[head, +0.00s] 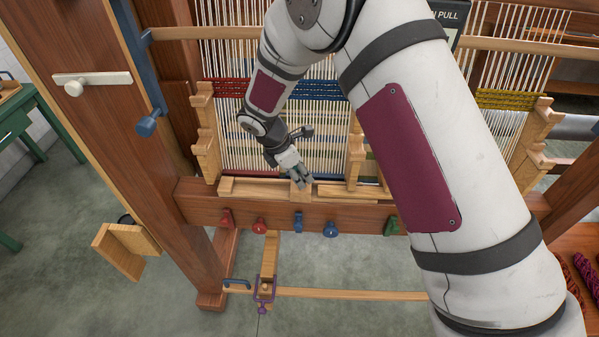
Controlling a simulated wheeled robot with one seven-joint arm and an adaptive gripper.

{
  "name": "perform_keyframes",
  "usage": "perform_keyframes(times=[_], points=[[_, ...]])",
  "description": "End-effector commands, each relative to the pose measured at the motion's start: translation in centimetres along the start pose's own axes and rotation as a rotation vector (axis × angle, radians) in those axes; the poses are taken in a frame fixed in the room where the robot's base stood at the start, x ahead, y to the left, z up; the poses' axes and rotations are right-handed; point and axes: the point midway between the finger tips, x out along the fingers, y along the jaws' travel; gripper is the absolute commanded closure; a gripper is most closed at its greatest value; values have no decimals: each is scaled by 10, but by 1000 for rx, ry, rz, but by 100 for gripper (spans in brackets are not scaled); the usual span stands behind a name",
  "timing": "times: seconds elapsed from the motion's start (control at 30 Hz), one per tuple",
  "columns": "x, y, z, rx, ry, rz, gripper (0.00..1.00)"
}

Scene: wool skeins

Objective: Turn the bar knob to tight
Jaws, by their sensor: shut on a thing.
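My gripper (298,178) points down at the front beam of the loom. It is shut on the light wooden block (301,192) at its fingertips, on top of the beam; the grip itself is small and partly hidden. A blue upright knob (298,222) is on the beam's front face, just below my gripper. I cannot tell which is the bar knob, and no "tight" mark is readable.
A blue lever (148,125) is on the left post. Warp threads (315,130) stand close behind my gripper. My arm hides much of the right side.

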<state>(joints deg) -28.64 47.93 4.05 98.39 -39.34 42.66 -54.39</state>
Motion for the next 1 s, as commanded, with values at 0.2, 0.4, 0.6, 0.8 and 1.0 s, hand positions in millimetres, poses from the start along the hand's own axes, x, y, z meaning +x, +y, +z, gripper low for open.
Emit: perform_keyframes(times=[0.2, 0.4, 0.6, 0.8, 1.0], points=[[3, 5, 0, 189, 0, -77, 95], [3, 5, 0, 365, 1, -151, 95], [3, 6, 1, 541, 1, -223, 95], [3, 6, 1, 717, 1, -297, 95], [3, 6, 2, 886, 1, -367, 95]])
